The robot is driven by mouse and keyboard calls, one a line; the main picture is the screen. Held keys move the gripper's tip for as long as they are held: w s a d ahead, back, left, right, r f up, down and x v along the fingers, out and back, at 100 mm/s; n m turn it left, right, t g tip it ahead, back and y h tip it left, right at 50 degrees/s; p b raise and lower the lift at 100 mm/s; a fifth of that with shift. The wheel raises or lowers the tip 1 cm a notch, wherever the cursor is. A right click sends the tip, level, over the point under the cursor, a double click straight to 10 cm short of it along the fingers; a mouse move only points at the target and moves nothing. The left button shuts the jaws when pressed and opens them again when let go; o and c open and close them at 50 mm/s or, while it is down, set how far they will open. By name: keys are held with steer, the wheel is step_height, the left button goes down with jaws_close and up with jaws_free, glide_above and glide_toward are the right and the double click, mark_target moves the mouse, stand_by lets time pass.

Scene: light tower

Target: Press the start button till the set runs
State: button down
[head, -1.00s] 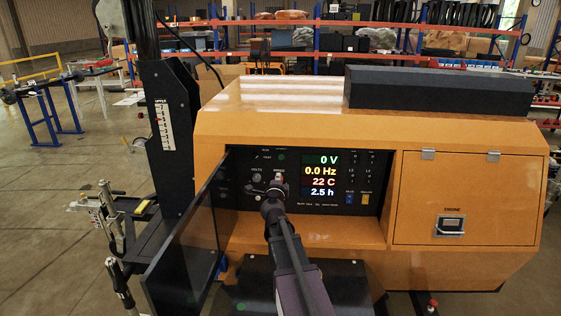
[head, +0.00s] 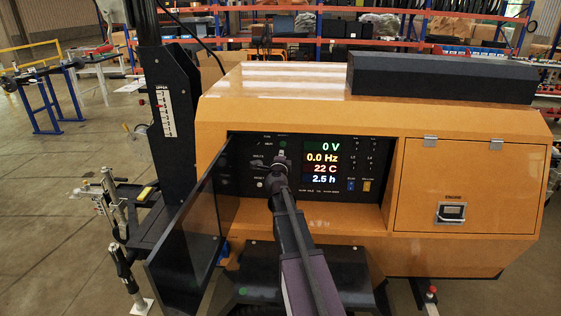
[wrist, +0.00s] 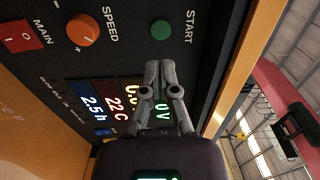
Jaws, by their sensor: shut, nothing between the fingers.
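The green START button (wrist: 161,30) is on the black control panel and shows as a small green spot in the head view (head: 283,144). My gripper (wrist: 152,66) is shut and empty, its fingertips just below the button in the wrist picture; a gap shows between them. In the head view my gripper (head: 281,156) is in front of the panel, just under the button. Whether the fingertips touch the panel I cannot tell. The display (head: 321,162) reads 0 V, 0.0 Hz, 22 C and 2.5 h.
An orange SPEED knob (wrist: 82,30) and a red MAIN switch (wrist: 22,37) are beside the button. The open dark panel door (head: 185,235) stands left of my arm. The orange housing (head: 300,115) frames the panel recess. A black mast (head: 170,130) stands at the left.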

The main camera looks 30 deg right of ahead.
mark_target(283, 143)
steer(key=shift+x, duration=3.5)
steer(key=shift+w+d, duration=0.3)
steer(key=shift+w, duration=0.2)
steer(key=shift+w+d+r, duration=0.15)
steer(key=shift+r, duration=0.05)
steer(key=shift+s+a, duration=0.3)
steer(key=shift+s, duration=0.05)
steer(key=v, duration=1.4)
